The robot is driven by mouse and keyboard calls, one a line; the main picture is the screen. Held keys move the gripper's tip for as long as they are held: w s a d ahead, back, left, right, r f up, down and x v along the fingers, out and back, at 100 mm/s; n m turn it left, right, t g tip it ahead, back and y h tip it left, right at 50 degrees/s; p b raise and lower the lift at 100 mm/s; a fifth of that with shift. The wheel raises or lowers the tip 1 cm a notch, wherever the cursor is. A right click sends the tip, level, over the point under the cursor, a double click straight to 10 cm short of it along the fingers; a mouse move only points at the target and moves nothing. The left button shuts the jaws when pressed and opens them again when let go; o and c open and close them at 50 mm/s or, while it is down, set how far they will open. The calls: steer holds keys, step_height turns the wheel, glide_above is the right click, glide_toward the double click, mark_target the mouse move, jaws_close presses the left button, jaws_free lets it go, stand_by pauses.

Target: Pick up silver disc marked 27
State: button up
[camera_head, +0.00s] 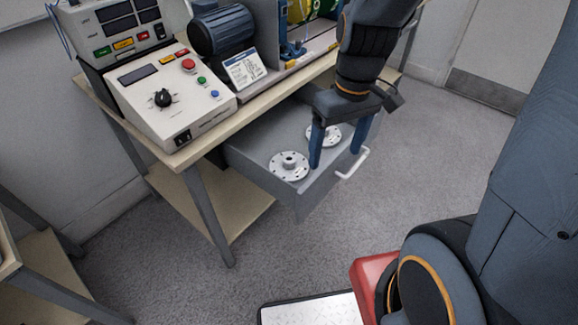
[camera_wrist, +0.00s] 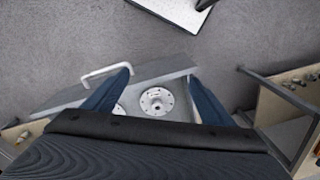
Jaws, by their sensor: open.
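Two round silver discs lie in an open grey drawer (camera_head: 243,150). The nearer disc (camera_head: 289,167) has a raised hub and a ring of holes; it also shows in the wrist view (camera_wrist: 156,102). The other disc (camera_head: 331,134) lies farther back, partly hidden behind a finger; only a sliver shows in the wrist view (camera_wrist: 118,112). No number is readable on either disc, so I cannot tell which is marked 27. My gripper (camera_head: 337,158) is open, pointing down over the drawer with blue fingers apart. In the wrist view, nothing is held between the fingertips (camera_wrist: 158,73).
The drawer has a white handle (camera_head: 353,164) on its front. Above it, the bench (camera_head: 250,96) carries a control box (camera_head: 170,95), a motor (camera_head: 223,31) and a label card (camera_head: 244,68). A bench leg (camera_head: 207,210) stands left of the drawer.

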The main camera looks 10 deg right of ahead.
steer(key=o, duration=0.5)
steer(key=w+f+n, duration=0.1)
steer(key=w+n, duration=0.1)
steer(key=w+a+f+n, duration=0.1)
steer(key=w, duration=0.1)
steer(key=w+a+f+n+y+b, duration=0.1)
steer(key=w+f+n, duration=0.1)
steer(key=shift+w+a+f+n, duration=0.1)
steer(key=shift+w+n, duration=0.15)
steer(key=shift+n, duration=0.05)
steer(key=n+y+b, duration=0.1)
steer(key=n, duration=0.7)
glide_above(290, 158)
steer(key=d, duration=0.2)
steer(key=f, duration=0.8)
steer(key=shift+s, duration=0.3)
steer(key=shift+a+p+x, duration=0.1)
steer(key=shift+p+x, duration=0.15)
steer(key=shift+x, duration=1.55)
steer(key=shift+a+p+x, duration=0.15)
steer(key=shift+p+x, duration=0.1)
steer(key=shift+x, duration=1.5)
